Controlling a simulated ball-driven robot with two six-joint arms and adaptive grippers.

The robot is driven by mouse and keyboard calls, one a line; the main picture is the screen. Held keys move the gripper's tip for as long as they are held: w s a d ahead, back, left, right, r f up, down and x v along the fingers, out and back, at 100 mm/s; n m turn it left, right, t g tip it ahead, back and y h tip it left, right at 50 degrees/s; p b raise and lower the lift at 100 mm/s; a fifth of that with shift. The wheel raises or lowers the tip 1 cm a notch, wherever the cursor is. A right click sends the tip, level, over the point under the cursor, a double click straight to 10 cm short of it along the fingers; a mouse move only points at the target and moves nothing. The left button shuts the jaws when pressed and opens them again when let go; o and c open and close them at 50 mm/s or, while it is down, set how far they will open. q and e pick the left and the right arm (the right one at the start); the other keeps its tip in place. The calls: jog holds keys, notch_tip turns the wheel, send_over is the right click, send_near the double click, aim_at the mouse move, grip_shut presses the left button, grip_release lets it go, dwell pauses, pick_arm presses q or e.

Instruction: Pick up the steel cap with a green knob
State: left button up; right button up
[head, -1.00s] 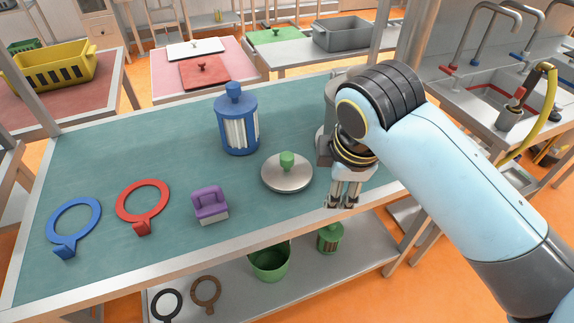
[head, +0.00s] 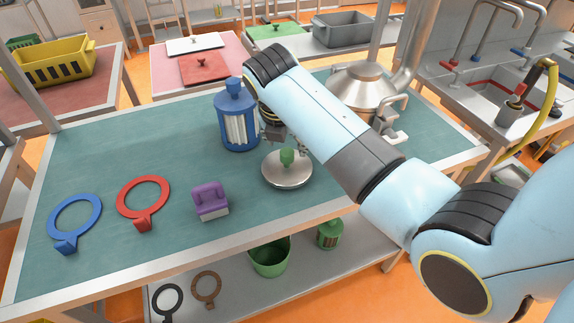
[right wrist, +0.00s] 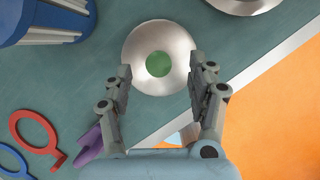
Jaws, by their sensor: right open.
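The steel cap (head: 286,174) is a round silver lid with a green knob (head: 287,156), lying on the teal table top. My right gripper (head: 284,140) is just above and behind the knob in the head view, partly hidden by its own arm. In the right wrist view the gripper (right wrist: 160,82) is open and empty. There the steel cap (right wrist: 148,40) lies below and ahead, its green knob (right wrist: 159,64) between the two fingers and apart from both. My left gripper is not in view.
A blue canister (head: 236,118) stands close left of the right gripper. A purple block (head: 210,202), a red ring (head: 143,200) and a blue ring (head: 75,220) lie further left. A steel domed vessel (head: 365,90) stands behind my right arm. The table's front edge is near the cap.

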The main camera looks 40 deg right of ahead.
aim_at(287, 151)
jog(key=x, duration=0.5)
jog(key=shift+s+a+f, duration=0.1)
jog(key=shift+a+f, duration=0.15)
jog(key=shift+f, duration=0.05)
jog(key=shift+c, duration=0.3)
grip_shut()
jog(key=shift+r+p, duration=0.1)
jog(key=shift+p, duration=0.2)
